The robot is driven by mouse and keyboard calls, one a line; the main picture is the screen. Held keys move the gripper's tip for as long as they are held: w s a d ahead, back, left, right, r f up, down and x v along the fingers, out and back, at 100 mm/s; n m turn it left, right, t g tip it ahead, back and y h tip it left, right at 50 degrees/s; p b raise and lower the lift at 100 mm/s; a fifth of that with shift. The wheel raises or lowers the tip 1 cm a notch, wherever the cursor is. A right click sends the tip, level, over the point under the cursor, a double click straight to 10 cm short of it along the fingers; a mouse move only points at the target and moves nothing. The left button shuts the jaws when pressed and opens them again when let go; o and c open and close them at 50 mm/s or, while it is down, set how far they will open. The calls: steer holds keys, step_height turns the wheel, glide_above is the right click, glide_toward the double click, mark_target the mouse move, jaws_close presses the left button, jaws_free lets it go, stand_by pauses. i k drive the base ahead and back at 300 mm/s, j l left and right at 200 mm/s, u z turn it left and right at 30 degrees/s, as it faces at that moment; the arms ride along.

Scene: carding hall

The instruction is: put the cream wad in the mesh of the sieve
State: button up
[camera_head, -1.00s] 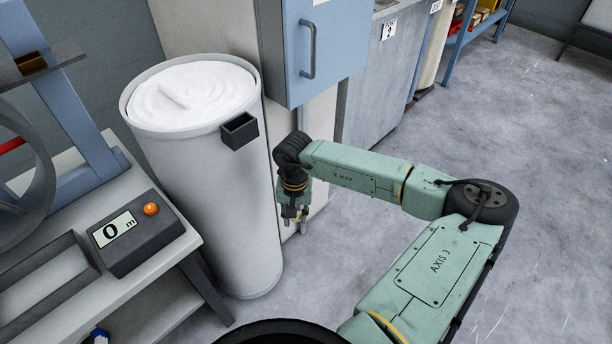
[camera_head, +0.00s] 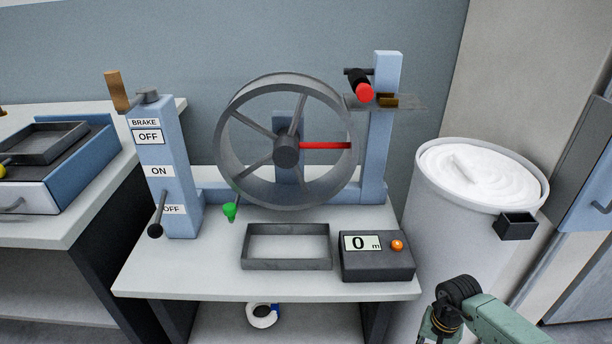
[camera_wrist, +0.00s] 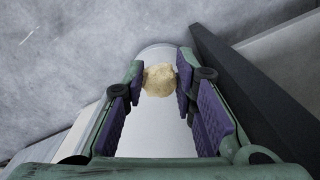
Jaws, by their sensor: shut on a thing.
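The cream wad (camera_wrist: 159,80) is a small, rough, pale lump in the wrist view. My gripper (camera_wrist: 160,82) is shut on it, with the purple pads on either side and the wad at the fingertips. In the head view only my wrist and part of my arm show at the bottom right, in front of the white can; the fingertips and the wad are out of that view. I can make out no sieve in either view.
A white can (camera_head: 470,240) of coiled sliver stands right of a bench (camera_head: 215,285). The bench bears a spoked wheel (camera_head: 287,150), an empty tray (camera_head: 286,262) and a counter (camera_head: 377,262) reading 0 m. Another bench at left holds a dark tray (camera_head: 45,143).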

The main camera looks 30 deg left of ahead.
mark_target(41, 144)
steer(key=k+j+u, duration=0.3)
steer(key=k+j, duration=0.15)
steer(key=j, duration=0.25)
steer(key=k+j+u, duration=0.15)
steer(key=j, duration=0.25)
steer(key=k+j+u, duration=0.15)
steer(key=j, duration=0.25)
